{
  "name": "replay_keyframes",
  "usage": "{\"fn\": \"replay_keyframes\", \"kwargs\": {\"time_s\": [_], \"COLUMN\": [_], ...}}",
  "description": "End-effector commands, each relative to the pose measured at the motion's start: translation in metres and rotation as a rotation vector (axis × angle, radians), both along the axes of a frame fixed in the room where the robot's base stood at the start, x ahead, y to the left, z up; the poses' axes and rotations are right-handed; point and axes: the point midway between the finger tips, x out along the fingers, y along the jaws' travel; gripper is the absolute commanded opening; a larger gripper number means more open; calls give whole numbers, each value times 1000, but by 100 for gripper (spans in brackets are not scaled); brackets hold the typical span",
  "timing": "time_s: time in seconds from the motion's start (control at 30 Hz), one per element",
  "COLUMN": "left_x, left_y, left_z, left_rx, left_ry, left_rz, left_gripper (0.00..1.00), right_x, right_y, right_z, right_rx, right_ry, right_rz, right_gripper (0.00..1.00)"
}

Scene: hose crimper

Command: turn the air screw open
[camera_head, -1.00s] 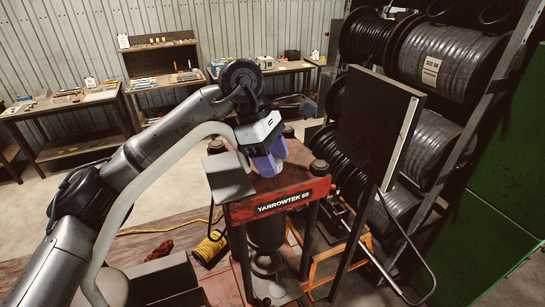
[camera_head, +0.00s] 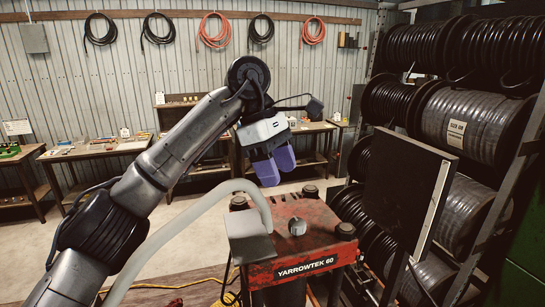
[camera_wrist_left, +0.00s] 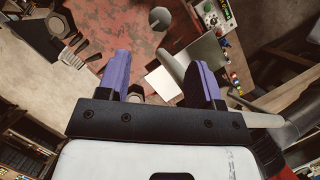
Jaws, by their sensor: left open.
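The red press marked YARROWTEK 60 (camera_head: 305,266) stands below centre in the head view. On its worn top sits a short round metal knob (camera_head: 297,226), which looks like the air screw. The knob also shows at the top of the left wrist view (camera_wrist_left: 159,18). My left gripper (camera_head: 278,174) is open and empty, its two purple fingers apart. It hangs above the press top, up and left of the knob in the head view, and does not touch it. In the wrist view the knob lies beyond the fingertips. My right gripper is not in view.
A grey box (camera_head: 248,246) with a thick pale hose (camera_head: 190,215) sits at the press's left corner. A dark panel (camera_head: 403,187) stands to the right of the press. Racked hose reels (camera_head: 475,120) fill the right side. Workbenches (camera_head: 95,150) line the back wall.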

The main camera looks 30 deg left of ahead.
Motion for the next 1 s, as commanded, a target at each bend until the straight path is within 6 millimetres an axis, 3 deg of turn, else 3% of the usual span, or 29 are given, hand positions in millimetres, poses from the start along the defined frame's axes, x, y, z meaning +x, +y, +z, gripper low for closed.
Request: {"fn": "replay_keyframes", "kwargs": {"time_s": [0.1, 0.3, 1.0], "left_x": [0, 0, 0], "left_y": [5, 10, 11], "left_z": [16, 26, 27], "left_rx": [1, 0, 0], "left_ry": [-2, -1, -1], "left_rz": [1, -1, -2], "left_gripper": [60, 60, 60], "right_x": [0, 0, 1], "right_y": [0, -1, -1], "right_z": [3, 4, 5], "right_rx": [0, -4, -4], "right_ry": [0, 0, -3], "right_rz": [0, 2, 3], "right_gripper": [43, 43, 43]}}
